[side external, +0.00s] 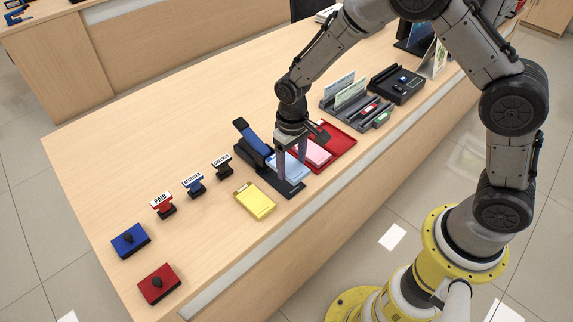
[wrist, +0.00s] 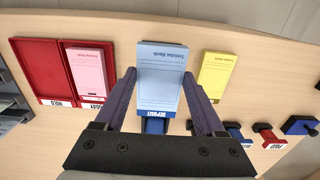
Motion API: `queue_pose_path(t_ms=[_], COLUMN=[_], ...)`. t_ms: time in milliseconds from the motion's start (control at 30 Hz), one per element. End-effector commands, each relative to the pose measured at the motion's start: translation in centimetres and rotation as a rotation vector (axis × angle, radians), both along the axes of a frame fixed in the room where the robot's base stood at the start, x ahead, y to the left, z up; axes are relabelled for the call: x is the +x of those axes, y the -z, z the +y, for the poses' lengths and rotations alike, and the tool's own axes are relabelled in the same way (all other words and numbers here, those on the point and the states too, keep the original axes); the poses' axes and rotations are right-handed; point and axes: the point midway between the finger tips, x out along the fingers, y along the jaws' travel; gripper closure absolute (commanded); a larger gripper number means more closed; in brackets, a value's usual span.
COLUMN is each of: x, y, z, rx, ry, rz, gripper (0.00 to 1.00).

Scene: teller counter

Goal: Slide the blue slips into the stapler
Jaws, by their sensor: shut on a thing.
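The blue slips (side external: 287,169) are a light blue printed pad with a darker blue "DEPOSIT" band. My gripper (side external: 291,168) is shut on them, one finger along each long side. In the wrist view the blue slips (wrist: 162,70) lie flat between the fingertips (wrist: 162,83). The stapler has a raised blue arm (side external: 252,138) and a dark base (side external: 291,190). The slips are over the base, in front of the arm's hinge end. In the wrist view a blue part (wrist: 155,127) shows below the band, partly hidden by my gripper. Whether the slips touch the base is unclear.
A red tray (side external: 335,134) holds pink slips (side external: 313,152) close beside the stapler. A yellow pad (side external: 254,201) lies on the other side. Stamps (side external: 195,185) and ink pads (side external: 131,240) stand at left; a grey rack (side external: 352,104) is behind.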

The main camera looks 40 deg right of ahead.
Motion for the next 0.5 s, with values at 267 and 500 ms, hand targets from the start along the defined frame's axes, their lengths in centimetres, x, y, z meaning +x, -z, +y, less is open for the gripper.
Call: queue_pose_path(t_ms=[267,500], x=[0.0,0.0], y=[2.0,3.7], z=[0.1,0.1], rx=[0.0,0.0], ry=[-0.001,-0.001], rz=[0.001,0.001], gripper=[0.86,0.86])
